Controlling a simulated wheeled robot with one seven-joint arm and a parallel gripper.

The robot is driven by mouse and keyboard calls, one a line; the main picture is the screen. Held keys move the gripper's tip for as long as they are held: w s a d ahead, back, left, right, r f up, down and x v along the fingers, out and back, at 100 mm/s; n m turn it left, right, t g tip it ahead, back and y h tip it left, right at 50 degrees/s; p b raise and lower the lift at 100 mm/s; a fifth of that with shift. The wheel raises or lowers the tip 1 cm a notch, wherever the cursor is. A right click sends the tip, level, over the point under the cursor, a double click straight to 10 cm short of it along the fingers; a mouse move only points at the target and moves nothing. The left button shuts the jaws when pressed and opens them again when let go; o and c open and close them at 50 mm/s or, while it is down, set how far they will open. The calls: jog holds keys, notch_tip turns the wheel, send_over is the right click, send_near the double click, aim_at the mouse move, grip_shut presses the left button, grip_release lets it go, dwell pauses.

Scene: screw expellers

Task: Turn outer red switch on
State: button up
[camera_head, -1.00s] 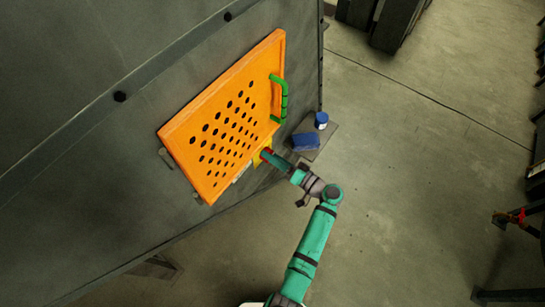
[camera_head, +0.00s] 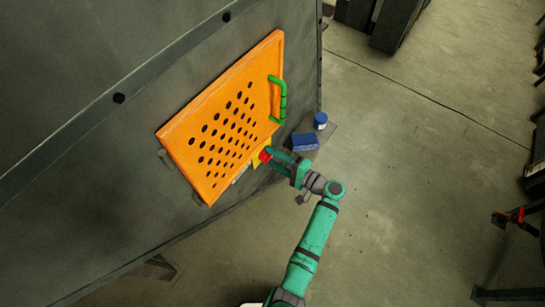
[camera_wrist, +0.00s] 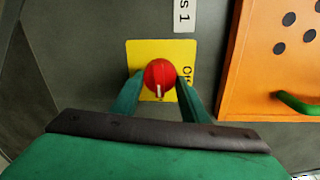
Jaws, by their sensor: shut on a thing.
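The red switch (camera_wrist: 159,75) is a round knob with a white mark, set on a yellow plate (camera_wrist: 134,54) on the grey machine wall. In the wrist view the white mark points down the picture, toward my gripper. My gripper (camera_wrist: 158,88) has one green finger on each side of the knob and is shut on it. In the head view the red switch (camera_head: 265,156) shows at the tip of my gripper (camera_head: 272,158), just below the orange panel. Part of the lettering on the yellow plate is hidden by a finger.
The orange perforated panel (camera_head: 226,110) with a green handle (camera_head: 283,99) is beside the switch. A blue box (camera_head: 305,142) and a blue-and-white container (camera_head: 320,121) stand on a small ledge nearby.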

jog(key=shift+m, duration=0.3)
jog(key=o, duration=1.1)
jog(key=shift+c, duration=0.2)
jog(key=f+v, duration=0.1)
jog(key=v, duration=0.9)
jog(key=shift+s+d+r, duration=0.25)
jog(key=shift+d+r, duration=0.05)
jog(key=shift+r, duration=0.25)
